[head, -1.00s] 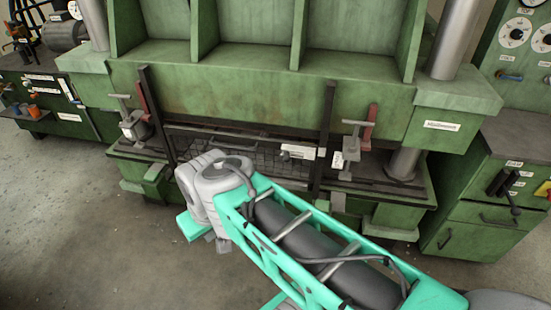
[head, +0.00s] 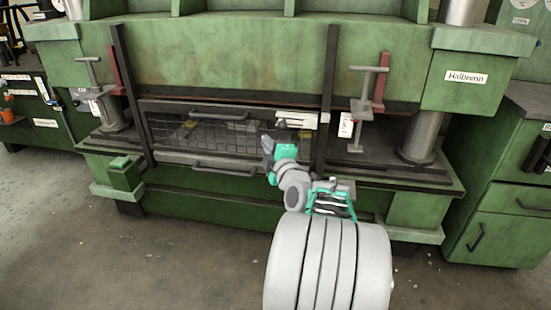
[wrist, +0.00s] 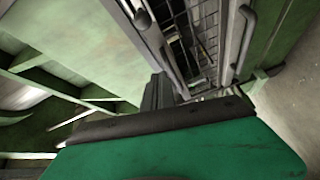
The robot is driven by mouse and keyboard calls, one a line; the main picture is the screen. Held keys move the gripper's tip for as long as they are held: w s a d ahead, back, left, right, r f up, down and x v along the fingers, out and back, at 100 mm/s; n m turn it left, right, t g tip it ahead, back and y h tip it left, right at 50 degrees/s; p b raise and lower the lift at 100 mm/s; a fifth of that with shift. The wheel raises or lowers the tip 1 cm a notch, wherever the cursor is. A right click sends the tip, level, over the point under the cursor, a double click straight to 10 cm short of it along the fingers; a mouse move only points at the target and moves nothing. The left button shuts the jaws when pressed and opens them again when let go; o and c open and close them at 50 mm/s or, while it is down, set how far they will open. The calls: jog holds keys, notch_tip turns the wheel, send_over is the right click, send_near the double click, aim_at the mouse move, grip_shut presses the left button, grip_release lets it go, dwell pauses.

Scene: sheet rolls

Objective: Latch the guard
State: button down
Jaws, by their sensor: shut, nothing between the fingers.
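The guard is a dark-framed mesh panel (head: 215,133) low in the press front, between two dark uprights. It has a bar handle (head: 220,115) near its top and another (head: 224,169) along its bottom. A small dark piece, possibly the latch (head: 282,127), sits beside a white label plate (head: 303,118) at the guard's upper right. My gripper (head: 268,146) is in front of the guard's right part, just below that piece; contact cannot be told. In the wrist view my gripper (wrist: 158,92) is shut and empty, with the mesh and handles beyond it.
T-handled clamps stand at both sides, the right one (head: 362,100) close to the right upright (head: 328,110). Red levers (head: 380,90) are behind them. A green cabinet (head: 500,190) stands at the right. The floor at the front left is clear.

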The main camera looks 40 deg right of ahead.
jog(key=shift+s+d+h, duration=0.4)
jog(key=shift+s+d, duration=0.05)
jog(key=shift+d, duration=0.25)
jog(key=w+d+b, duration=0.2)
jog(key=w+d, duration=0.4)
jog(key=shift+w+d, duration=0.35)
